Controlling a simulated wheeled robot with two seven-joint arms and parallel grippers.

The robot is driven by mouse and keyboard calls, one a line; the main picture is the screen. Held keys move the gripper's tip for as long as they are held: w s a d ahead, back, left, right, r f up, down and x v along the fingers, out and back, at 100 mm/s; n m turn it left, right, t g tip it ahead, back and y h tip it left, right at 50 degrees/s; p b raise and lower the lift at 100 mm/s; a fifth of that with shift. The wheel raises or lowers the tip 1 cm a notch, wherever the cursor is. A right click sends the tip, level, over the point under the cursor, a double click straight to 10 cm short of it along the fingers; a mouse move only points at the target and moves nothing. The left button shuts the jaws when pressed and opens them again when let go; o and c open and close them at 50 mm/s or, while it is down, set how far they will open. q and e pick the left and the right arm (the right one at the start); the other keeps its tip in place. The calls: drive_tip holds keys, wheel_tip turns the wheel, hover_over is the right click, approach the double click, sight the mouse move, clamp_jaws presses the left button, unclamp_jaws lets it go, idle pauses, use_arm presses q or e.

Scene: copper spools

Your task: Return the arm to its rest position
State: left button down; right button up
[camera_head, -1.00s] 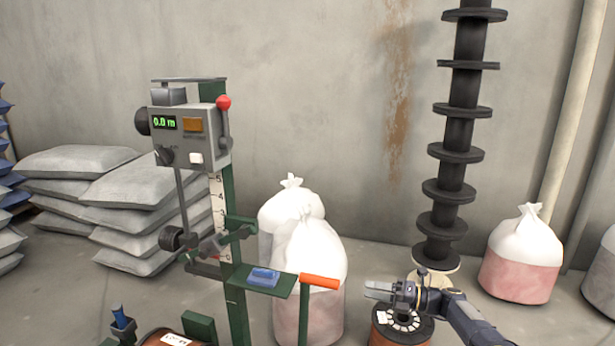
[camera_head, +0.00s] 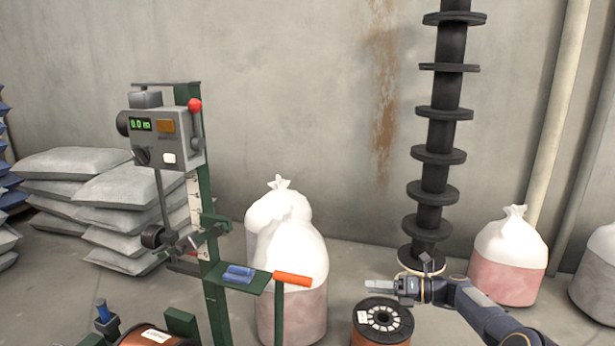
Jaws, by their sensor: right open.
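My right gripper (camera_head: 381,287) comes in from the lower right, with its fingers pointing left. It is open, and nothing shows between its fingers. It hovers above a copper spool (camera_head: 382,322) with a black flange, a white label and a ring of light marks around its hub. A gap shows between the gripper and the flange, though the exact height is hard to tell. My right arm (camera_head: 478,308) runs back to the lower right corner. My left gripper is out of the picture.
A green measuring stand (camera_head: 215,300) with a display reading 0.0 m and an orange-tipped crank (camera_head: 293,279) stands left of the gripper. Another copper spool (camera_head: 155,337) is at the bottom left. A tall stack of black spools (camera_head: 436,170) and tied white bags (camera_head: 290,260) stand behind.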

drive_tip(key=s+r+n+g+h, duration=0.1)
drive_tip(key=s+r+n+h, duration=0.2)
drive_tip(key=s+r+n, duration=0.55)
drive_tip(key=s+r+n+h, duration=0.4)
drive_tip(key=s+r+n, duration=0.15)
drive_tip(key=s, duration=0.65)
drive_tip(key=s+d+f+n+t+h, duration=0.1)
drive_tip(key=s+f+n+h, duration=0.25)
drive_tip(key=s+n, duration=0.7)
drive_tip(key=s+d+f+n+t+h, duration=0.15)
drive_tip(key=s+f+n, duration=0.3)
drive_tip(key=s, duration=1.05)
wheel_tip(320, 180, up, 34)
drive_tip(key=p, duration=3.3)
drive_tip(key=shift+s+a+n+p, duration=0.15)
drive_tip(key=shift+s+n+p, duration=0.05)
drive_tip(key=shift+n+p, duration=0.15)
drive_tip(key=shift+f+g, duration=0.15)
drive_tip(key=shift+g, duration=0.1)
